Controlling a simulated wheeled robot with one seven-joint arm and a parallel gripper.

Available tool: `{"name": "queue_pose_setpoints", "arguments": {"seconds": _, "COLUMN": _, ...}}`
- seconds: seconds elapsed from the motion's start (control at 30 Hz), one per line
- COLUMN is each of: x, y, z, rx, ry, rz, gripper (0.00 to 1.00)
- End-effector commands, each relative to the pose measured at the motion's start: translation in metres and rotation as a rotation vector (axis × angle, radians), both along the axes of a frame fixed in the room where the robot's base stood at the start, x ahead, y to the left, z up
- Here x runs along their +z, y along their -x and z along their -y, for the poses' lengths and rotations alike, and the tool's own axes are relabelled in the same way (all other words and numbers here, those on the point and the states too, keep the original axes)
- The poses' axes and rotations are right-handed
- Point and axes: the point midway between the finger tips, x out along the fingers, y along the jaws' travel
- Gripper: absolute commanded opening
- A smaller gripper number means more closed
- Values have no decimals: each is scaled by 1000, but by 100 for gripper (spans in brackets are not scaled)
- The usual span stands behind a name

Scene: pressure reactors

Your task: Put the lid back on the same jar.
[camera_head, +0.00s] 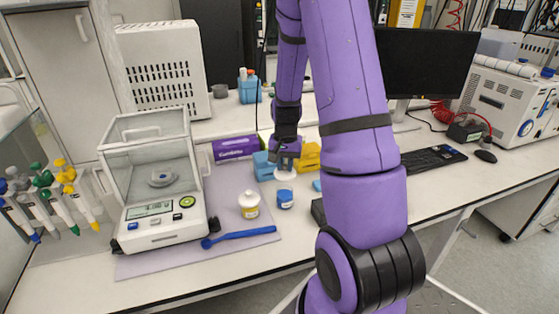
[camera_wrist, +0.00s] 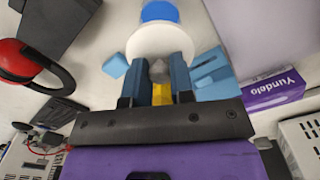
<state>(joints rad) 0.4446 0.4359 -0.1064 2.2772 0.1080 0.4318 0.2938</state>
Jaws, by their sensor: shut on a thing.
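My gripper (camera_head: 285,158) is at the back middle of the bench and points down. In the wrist view its two fingers (camera_wrist: 158,68) are closed around the grey knob of a round white lid (camera_wrist: 152,42). The lid shows as a pale disc (camera_head: 285,175) below the fingers in the head view. A small jar with a blue top (camera_head: 285,200) stands just in front of it; its blue top (camera_wrist: 160,11) lies partly behind the lid in the wrist view. A white jar with a yellow label (camera_head: 249,206) and a knob-like white top stands to the left.
Blue (camera_head: 263,166) and yellow (camera_head: 308,156) blocks flank my gripper. A purple box (camera_head: 235,147) lies behind left. A balance (camera_head: 157,195) and a blue spoon (camera_head: 238,236) are on the left. Keyboard (camera_head: 432,158) and monitor (camera_head: 425,65) are right. The front bench edge is clear.

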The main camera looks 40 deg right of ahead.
Motion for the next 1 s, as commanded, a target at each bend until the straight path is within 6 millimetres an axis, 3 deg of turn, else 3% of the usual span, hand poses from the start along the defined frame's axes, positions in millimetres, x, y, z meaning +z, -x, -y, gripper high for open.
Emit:
{"name": "queue_pose_setpoints", "arguments": {"seconds": 0.6, "x": -49, "y": 0, "z": -1, "rx": 4, "ry": -1, "rz": -2, "gripper": 0}}
{"name": "queue_pose_setpoints", "arguments": {"seconds": 1.0, "x": -59, "y": -1, "z": -1, "rx": 4, "ry": -1, "rz": -1, "gripper": 0}}
